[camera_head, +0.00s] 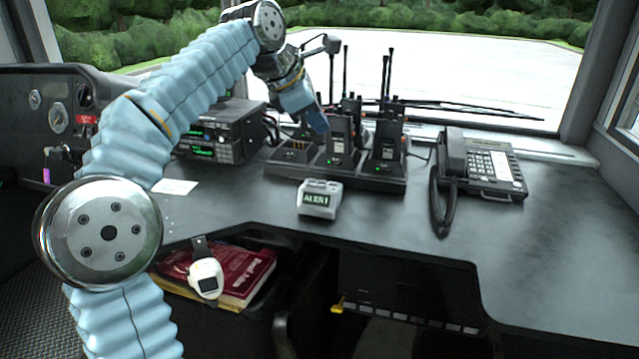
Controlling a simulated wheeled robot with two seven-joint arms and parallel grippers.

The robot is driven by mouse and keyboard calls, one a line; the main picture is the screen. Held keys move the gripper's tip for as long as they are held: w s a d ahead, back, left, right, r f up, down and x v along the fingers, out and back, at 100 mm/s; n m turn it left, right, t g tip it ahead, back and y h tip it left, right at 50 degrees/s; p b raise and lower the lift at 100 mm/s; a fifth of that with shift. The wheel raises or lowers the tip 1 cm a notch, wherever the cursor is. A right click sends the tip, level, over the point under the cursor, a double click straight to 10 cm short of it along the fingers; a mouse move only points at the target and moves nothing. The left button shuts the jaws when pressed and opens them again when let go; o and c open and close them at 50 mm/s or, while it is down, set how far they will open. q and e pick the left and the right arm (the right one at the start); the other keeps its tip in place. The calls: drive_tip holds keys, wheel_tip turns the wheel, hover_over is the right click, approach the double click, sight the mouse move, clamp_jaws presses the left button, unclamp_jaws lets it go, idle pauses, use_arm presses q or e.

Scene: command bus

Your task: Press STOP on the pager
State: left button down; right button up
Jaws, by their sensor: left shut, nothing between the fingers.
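The pager (320,198) is a small light-grey box on the grey counter, with a dark screen reading ALERT on its front and dark-edged buttons on top. My left arm, in a blue sleeve, reaches in from the left and bends down over the counter. My left gripper (316,120) is shut and empty. The labels on the pager's buttons are too small to read. My right gripper is not in view.
A charger (350,178) with several handheld radios stands behind the pager. A desk phone (485,165) is at right, a stacked radio unit (222,132) at left. A red book (240,270) and a white watch-like device (206,277) lie in the lower cubby.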

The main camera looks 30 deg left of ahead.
sight(315, 185)
use_arm(q)
drive_tip(key=f, duration=0.1)
drive_tip(key=f+b, duration=0.1)
drive_tip(key=f, duration=0.1)
drive_tip(key=s+f, duration=0.1)
drive_tip(key=f, duration=0.1)
drive_tip(key=f+b, duration=0.2)
drive_tip(key=b, duration=0.1)
drive_tip(key=shift+d, duration=0.1)
drive_tip(key=shift+s+f+b, duration=0.3)
drive_tip(key=shift+f+b, duration=0.4)
drive_tip(key=shift+f, duration=0.15)
drive_tip(key=shift+f, duration=0.1)
idle(1.1)
drive_tip(key=shift+s+f, duration=0.1)
drive_tip(key=shift+f, duration=0.2)
drive_tip(key=shift+d+f+b, duration=0.1)
drive_tip(key=shift+f+b, duration=0.2)
drive_tip(key=shift+b, duration=0.05)
idle(0.5)
drive_tip(key=shift+r, duration=0.1)
drive_tip(key=shift+r+p, duration=0.65)
drive_tip(key=shift+p, duration=0.35)
